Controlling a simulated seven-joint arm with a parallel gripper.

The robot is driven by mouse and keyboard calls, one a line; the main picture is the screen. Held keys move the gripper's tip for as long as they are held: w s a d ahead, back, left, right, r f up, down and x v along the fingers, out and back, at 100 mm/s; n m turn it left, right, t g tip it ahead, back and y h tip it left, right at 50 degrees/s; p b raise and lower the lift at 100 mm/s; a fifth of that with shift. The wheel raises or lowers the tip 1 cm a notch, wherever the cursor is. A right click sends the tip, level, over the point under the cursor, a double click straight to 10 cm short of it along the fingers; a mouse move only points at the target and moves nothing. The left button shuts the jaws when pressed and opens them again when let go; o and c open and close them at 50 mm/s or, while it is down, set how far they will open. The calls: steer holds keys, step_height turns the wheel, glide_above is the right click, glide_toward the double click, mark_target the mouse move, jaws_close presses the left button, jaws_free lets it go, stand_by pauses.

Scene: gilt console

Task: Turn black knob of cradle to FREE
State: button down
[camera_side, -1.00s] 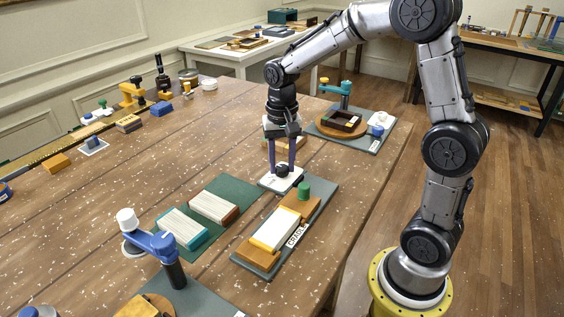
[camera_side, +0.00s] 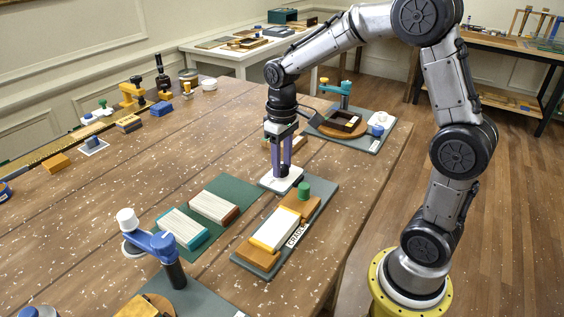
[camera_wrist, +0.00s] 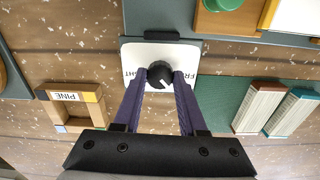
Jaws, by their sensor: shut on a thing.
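The cradle (camera_side: 261,258) is a grey board with orange blocks, a white and yellow block and a green knob (camera_side: 304,189). At its far end is a white plate (camera_side: 268,181). The black knob (camera_wrist: 159,72) sits on this plate (camera_wrist: 133,50), between upside-down, partly hidden lettering: "FR" at right, letters ending "GHT" at left. A white mark on the knob points to the lower right in the wrist view. My gripper (camera_wrist: 160,80) is shut on the knob, one finger each side. In the side view my gripper (camera_side: 281,178) points down and its fingers hide the knob.
A green mat (camera_side: 233,190) with two striped-edged blocks lies left of the cradle. A blue-armed fixture (camera_side: 155,241) stands nearer the camera. A board with a teal-armed fixture (camera_side: 342,90) is behind. A wooden frame marked "PINE" (camera_wrist: 72,105) is left in the wrist view.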

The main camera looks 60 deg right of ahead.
mark_target(282, 167)
steer(key=shift+n, duration=0.4)
steer(key=shift+c, duration=2.3)
jaws_free()
step_height(282, 167, up, 14)
